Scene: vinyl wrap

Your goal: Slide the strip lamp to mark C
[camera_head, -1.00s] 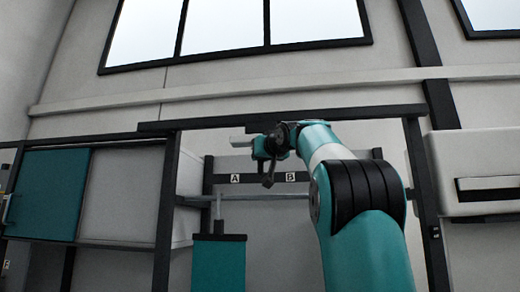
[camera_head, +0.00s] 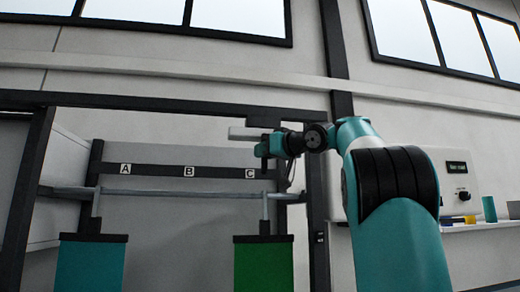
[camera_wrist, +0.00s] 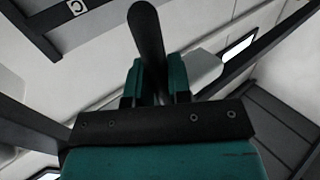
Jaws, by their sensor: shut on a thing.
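The strip lamp (camera_head: 250,132) looks like a short pale bar under the dark overhead beam. My gripper (camera_head: 268,148) is beside the lamp's right part, with its jaws shut. In the wrist view, the green fingers (camera_wrist: 158,80) close around a dark upright rod (camera_wrist: 147,35), which seems to be the lamp's handle. A pale block beside the fingers (camera_wrist: 198,70) may be the lamp body. Mark C (camera_head: 250,173) is on the dark rail, below the lamp and slightly left of my gripper. It also shows in the wrist view (camera_wrist: 76,7). Marks A (camera_head: 125,169) and B (camera_head: 188,171) lie left.
A grey bar (camera_head: 160,193) crosses below the marks. A teal panel (camera_head: 90,264) and a green panel (camera_head: 264,265) hang from it. A dark post (camera_head: 316,185) stands just right of my gripper. A white unit with a display (camera_head: 457,185) is further right.

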